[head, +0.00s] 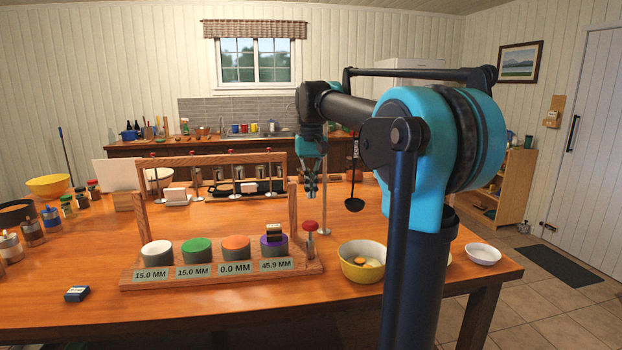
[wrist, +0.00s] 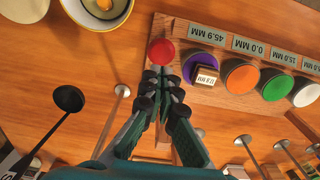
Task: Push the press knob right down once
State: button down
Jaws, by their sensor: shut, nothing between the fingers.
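The press knob (head: 310,225) is a red round cap on a metal stem at the right end of a wooden stand (head: 215,281). It appears raised above the stand's base. In the wrist view the red knob (wrist: 160,51) lies just beyond my fingertips. My gripper (head: 311,193) is shut and empty, pointing down. It hangs above the knob in the head view, with a visible gap between them. In the wrist view my gripper (wrist: 157,73) has its fingertips together at the knob's near edge.
Beside the knob are purple (head: 273,246), orange (head: 235,242), green (head: 196,245) and white (head: 156,250) pads with millimetre plates. A small block (head: 274,231) sits on the purple pad.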

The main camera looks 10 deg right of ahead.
jog(key=shift+r, duration=1.9)
jog(key=shift+s, duration=0.1)
